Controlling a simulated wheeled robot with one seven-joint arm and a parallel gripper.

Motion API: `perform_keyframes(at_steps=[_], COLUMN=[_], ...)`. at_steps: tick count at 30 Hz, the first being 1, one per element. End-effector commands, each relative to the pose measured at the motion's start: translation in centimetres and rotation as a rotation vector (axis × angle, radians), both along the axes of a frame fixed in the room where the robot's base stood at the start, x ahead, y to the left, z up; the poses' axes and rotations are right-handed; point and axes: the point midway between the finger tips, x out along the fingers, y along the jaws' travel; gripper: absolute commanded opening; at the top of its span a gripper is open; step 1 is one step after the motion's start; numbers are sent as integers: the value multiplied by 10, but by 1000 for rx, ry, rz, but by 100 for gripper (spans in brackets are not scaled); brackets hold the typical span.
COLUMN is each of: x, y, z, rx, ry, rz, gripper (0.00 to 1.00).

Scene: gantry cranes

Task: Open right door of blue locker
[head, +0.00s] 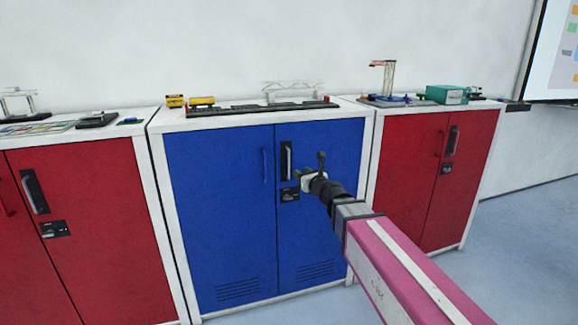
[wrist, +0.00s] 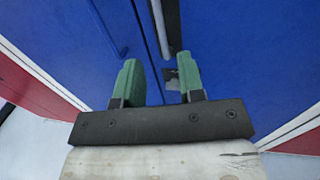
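The blue locker has a left door (head: 222,215) and a right door (head: 330,235), both shut in a white frame. The right door has a light handle (head: 289,160) on a black plate near the middle seam, with a dark latch plate below it. My gripper (head: 300,180) is in front of the right door, just below and beside this handle. In the wrist view my gripper (wrist: 157,85) has two green fingers standing apart with nothing between them. The handle (wrist: 172,25) shows beyond the fingertips, up and slightly right. Whether the fingers touch the door cannot be told.
Red lockers stand to the left (head: 90,200) and right (head: 425,180) of the blue one. Model cranes and a yellow tank wagon (head: 202,101) sit on the locker tops. Pale floor (head: 525,240) is open at the right.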

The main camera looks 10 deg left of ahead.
Motion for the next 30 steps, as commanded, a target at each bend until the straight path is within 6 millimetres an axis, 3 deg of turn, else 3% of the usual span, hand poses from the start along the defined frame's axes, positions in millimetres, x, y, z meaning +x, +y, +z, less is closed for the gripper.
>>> perform_keyframes(at_steps=[8,21,30], x=[19,72,79], y=[16,66,72], z=[0,0,0], rx=[-1,-2,-3], ry=[-1,-2,-3], rz=[1,1,1], gripper=[36,36,36])
